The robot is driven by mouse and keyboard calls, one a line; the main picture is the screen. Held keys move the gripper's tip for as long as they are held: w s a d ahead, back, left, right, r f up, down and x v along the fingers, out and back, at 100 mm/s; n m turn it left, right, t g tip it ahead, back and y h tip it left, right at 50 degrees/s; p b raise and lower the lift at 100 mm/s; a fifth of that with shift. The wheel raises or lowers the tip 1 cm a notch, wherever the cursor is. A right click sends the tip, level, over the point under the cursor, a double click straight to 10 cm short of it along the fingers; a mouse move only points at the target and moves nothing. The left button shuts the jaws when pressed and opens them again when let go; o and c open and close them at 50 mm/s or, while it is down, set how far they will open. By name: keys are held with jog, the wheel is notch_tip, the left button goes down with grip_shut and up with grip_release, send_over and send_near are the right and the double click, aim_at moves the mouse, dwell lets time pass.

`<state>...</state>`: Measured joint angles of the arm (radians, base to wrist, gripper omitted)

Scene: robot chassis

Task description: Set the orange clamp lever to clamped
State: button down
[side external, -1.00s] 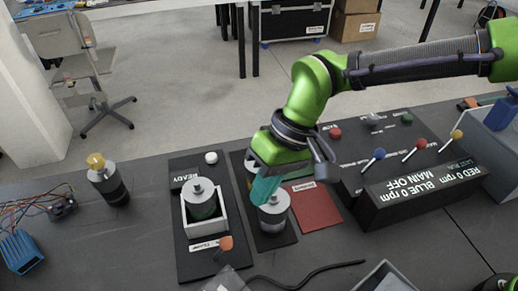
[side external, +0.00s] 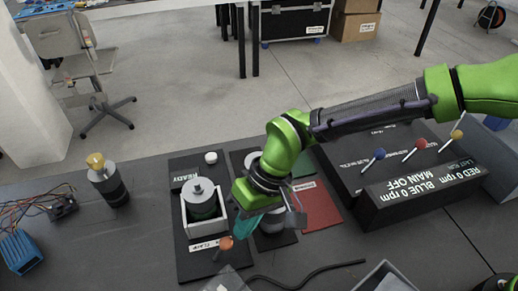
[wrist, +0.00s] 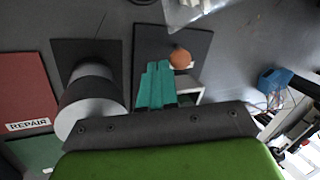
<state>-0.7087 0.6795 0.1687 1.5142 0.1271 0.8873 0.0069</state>
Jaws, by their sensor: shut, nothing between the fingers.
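The orange clamp lever (side external: 226,243) has a round orange knob and stands at the front of the black clamp board, near the label "CLAMP". In the wrist view its orange knob (wrist: 180,58) shows just right of my fingertips. My gripper (side external: 243,230) has teal fingers pressed together with nothing between them. It is close to the right of the lever in the side view; whether it touches cannot be told. In the wrist view my gripper (wrist: 158,68) points toward the board. A grey-topped dark cylinder (side external: 202,200) stands in the white fixture (side external: 208,224) behind the lever.
A second cylinder (wrist: 92,105) stands just left of my fingers, partly hidden by my gripper in the side view. A red "REPAIR" pad (side external: 320,206) and a black control panel (side external: 415,190) are to the right. A black cable (side external: 310,275) lies in front.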

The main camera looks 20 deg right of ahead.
jog(key=shift+a+f, duration=0.25)
jog(key=shift+f, duration=0.35)
jog(key=shift+a+r, duration=0.3)
jog(key=shift+a, duration=0.1)
jog(key=shift+s+a+r, duration=0.1)
jog(key=shift+a+r, duration=0.4)
jog(key=shift+a, duration=0.4)
jog(key=shift+a+r, duration=0.2)
jog(key=shift+a, duration=0.35)
jog(key=shift+a+r, duration=0.15)
jog(key=shift+a, duration=0.35)
jog(key=shift+d, duration=0.1)
jog(key=shift+r, duration=0.1)
jog(key=shift+r, duration=0.65)
